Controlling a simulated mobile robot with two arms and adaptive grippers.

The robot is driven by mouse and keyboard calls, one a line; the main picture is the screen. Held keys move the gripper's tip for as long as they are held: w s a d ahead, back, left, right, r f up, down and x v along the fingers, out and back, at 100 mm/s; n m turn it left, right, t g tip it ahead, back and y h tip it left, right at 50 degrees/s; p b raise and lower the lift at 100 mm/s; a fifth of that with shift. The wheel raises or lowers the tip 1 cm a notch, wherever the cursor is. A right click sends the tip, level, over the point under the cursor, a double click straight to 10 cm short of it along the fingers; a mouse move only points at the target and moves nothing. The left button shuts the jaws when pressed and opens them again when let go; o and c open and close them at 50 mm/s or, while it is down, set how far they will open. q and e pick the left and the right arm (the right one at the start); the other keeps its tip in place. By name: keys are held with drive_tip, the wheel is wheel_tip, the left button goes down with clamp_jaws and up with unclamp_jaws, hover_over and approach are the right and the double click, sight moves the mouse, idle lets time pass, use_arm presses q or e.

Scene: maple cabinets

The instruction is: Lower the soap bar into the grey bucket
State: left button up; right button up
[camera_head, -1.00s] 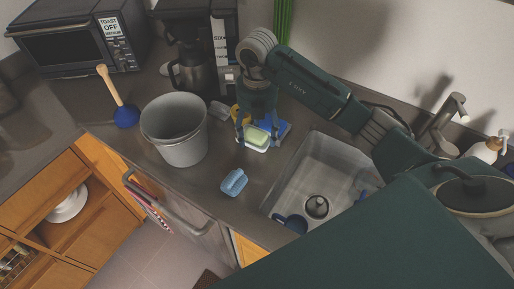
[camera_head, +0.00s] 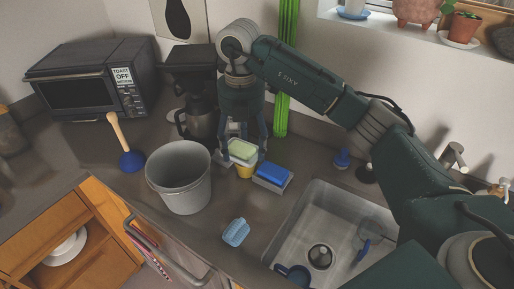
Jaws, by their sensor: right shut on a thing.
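The soap bar (camera_head: 243,149) is pale green on top with a whitish lower side. My right gripper (camera_head: 243,151) is shut on it, with fingers on both sides, and appears to hold it above the counter. The grey bucket (camera_head: 181,187) stands upright on the counter, just left of the gripper. My left gripper is not in view.
A blue sponge on a grey holder (camera_head: 272,176) and a yellow item (camera_head: 244,172) are close to the right gripper. A plunger (camera_head: 130,158) stands left of the bucket, a coffee maker (camera_head: 196,105) behind. The sink (camera_head: 323,215) is right.

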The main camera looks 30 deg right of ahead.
drive_tip(key=w+a, duration=0.5)
drive_tip(key=a, duration=0.3)
drive_tip(key=w+a+f+p, duration=0.1)
drive_tip(key=w+a, duration=0.5)
drive_tip(key=a, duration=0.1)
drive_tip(key=shift+a+p, duration=0.3)
drive_tip(key=shift+a, duration=0.05)
drive_tip(key=shift+f, duration=0.1)
drive_tip(key=shift+f+b, duration=4.8)
drive_tip(key=shift+f, duration=3.05)
drive_tip(key=shift+f+b, duration=1.05)
drive_tip(key=shift+f, duration=0.6)
